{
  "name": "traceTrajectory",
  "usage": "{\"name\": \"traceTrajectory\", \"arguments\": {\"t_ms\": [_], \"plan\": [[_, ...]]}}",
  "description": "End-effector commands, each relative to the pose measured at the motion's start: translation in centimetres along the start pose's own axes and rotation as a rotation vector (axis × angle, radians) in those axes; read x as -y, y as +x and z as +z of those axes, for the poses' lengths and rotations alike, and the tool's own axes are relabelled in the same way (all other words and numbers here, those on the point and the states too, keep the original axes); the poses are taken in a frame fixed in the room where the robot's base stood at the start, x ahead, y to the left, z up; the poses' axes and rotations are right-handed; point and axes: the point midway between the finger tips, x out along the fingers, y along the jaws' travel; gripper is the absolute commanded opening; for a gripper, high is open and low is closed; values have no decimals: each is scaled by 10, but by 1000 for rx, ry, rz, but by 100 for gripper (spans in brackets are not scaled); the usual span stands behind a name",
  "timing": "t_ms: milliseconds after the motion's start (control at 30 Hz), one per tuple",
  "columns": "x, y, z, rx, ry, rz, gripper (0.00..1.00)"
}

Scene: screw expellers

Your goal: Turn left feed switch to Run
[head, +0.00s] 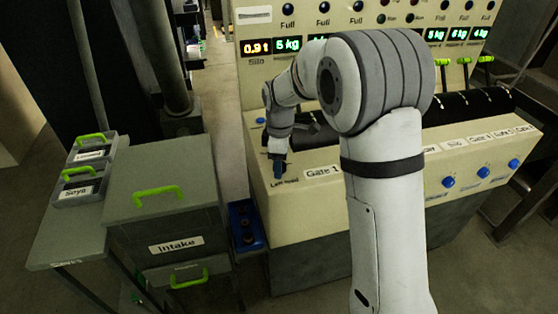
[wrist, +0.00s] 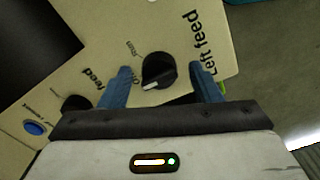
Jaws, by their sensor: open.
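The left feed switch (wrist: 158,70) is a black round knob on the cream panel. It sits beside the printed words "Left feed" in the wrist view. Its white mark points to the lower left, towards a small label partly hidden by a finger; "Run" is printed up and left of the knob. My gripper (wrist: 160,77) is open, with one blue finger on each side of the knob and a visible gap to both. In the head view my gripper (head: 278,168) is low over the panel's left end and hides the knob.
A second black knob (wrist: 76,103) and a blue button (wrist: 34,128) are on the same panel. A "Gate 1" label (head: 322,171) is right of my gripper. A grey "Intake" cabinet (head: 165,190) with green handles stands to the left.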

Motion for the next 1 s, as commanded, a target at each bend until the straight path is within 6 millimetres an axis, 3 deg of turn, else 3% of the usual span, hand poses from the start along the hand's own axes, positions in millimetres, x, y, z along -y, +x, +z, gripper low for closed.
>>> {"name": "traceTrajectory", "arguments": {"t_ms": [233,767,1000], "plan": [[0,1,0,0,1,0,56],[0,0,1,0,2,-1,13],[0,1,2,0,27,-3,13]]}}
